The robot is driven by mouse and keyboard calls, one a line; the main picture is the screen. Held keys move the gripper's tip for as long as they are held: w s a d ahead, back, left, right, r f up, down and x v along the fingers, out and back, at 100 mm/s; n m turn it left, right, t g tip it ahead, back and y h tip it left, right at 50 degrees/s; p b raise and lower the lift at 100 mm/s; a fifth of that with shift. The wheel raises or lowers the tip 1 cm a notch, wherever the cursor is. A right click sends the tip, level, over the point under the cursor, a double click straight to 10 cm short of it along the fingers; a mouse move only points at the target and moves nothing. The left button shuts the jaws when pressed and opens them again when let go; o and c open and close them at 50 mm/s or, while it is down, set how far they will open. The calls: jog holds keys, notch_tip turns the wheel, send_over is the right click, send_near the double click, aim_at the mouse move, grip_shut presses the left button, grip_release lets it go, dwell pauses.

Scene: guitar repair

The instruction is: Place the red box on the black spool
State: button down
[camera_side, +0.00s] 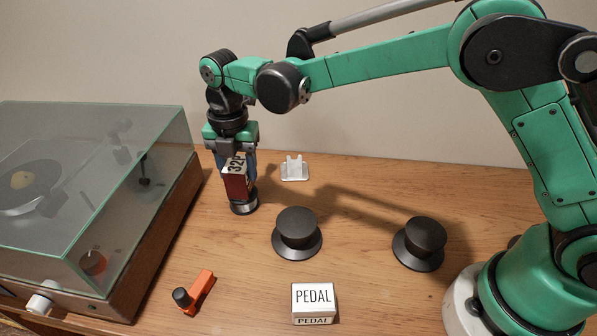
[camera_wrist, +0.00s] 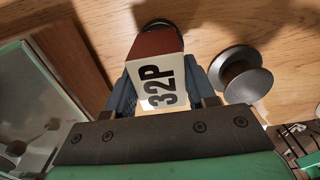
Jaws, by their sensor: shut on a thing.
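My gripper (camera_side: 236,168) points down at the left of the table and is shut on the red box (camera_side: 236,187). One black spool (camera_side: 297,228) stands upright to the right of the gripper. A second black spool (camera_side: 420,242) stands farther right. One spool (camera_wrist: 241,74) shows in the wrist view.
A turntable with a clear lid (camera_side: 90,190) stands close on the left. A white holder (camera_side: 294,168) is behind. An orange piece with a black knob (camera_side: 197,292) and a white "PEDAL" box (camera_side: 313,300) lie in front. Table between the two spools is clear.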

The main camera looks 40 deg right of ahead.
jog(key=shift+f, duration=0.25)
jog(key=shift+f, duration=0.15)
jog(key=shift+c, duration=1.4)
grip_release()
